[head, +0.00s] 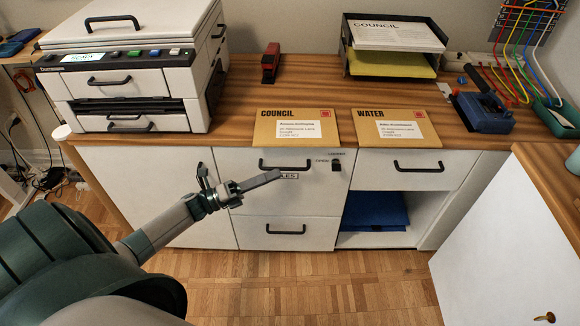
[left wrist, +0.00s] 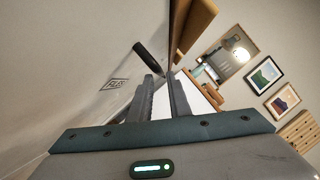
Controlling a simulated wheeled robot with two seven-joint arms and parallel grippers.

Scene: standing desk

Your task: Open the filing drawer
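The filing drawer (head: 259,201) is the white upper drawer front under the desk's middle, marked with a "FILES" label (head: 284,176). It looks shut, flush with its neighbours. Its black bar handle (head: 285,165) runs across near the top, with a small black lock (head: 336,164) to its right. My left gripper (head: 240,174) is open and empty in front of the drawer, fingers spread. In the left wrist view the handle (left wrist: 149,58) lies just beyond the fingertips (left wrist: 160,82), apart from them as far as I can tell. The label (left wrist: 114,84) shows there too. My right gripper is out of view.
A lower drawer with a black handle (head: 286,229) sits below. Envelopes (head: 294,129) and a printer (head: 135,75) are on the desktop. The floor (head: 300,290) in front is clear.

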